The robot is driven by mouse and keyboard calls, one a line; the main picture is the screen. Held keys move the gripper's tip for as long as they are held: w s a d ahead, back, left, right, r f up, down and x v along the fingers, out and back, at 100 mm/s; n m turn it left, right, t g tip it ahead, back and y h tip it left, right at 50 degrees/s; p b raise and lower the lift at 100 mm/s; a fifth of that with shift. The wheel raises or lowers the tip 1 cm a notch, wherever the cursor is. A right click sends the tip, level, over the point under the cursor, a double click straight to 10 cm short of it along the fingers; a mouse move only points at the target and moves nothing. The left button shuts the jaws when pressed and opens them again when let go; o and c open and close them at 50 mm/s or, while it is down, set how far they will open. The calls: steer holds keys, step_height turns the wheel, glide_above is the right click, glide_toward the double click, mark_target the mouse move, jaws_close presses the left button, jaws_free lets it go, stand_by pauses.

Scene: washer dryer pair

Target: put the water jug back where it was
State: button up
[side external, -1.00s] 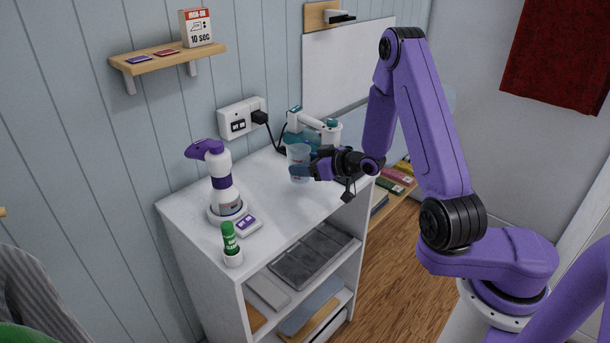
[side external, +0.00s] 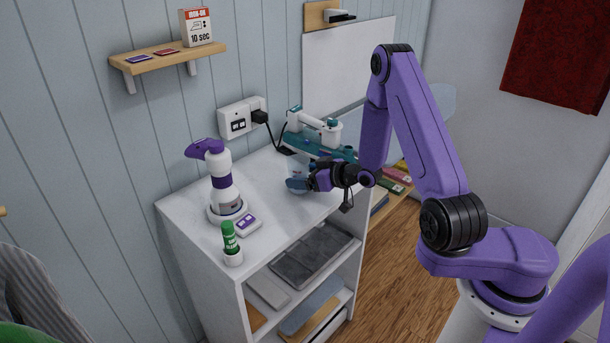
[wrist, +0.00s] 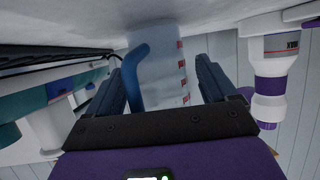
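The water jug is a clear, see-through vessel with red marks and a blue handle. In the wrist view the jug (wrist: 168,75) stands between my two dark blue fingers, its base end at or close to the white top; whether it touches is unclear. A narrow gap shows between the jug and the right finger. My gripper (wrist: 168,80) appears open around it. In the side view my gripper (side external: 298,184) is low over the cabinet top, and its fingers hide most of the jug.
A teal-and-white device (side external: 312,135) is close behind my gripper. A socket (side external: 240,120) and shelf (side external: 168,60) are on the wall.

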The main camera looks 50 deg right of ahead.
steer(key=shift+r, duration=0.15)
steer(key=v, duration=1.2)
stand_by(0.3)
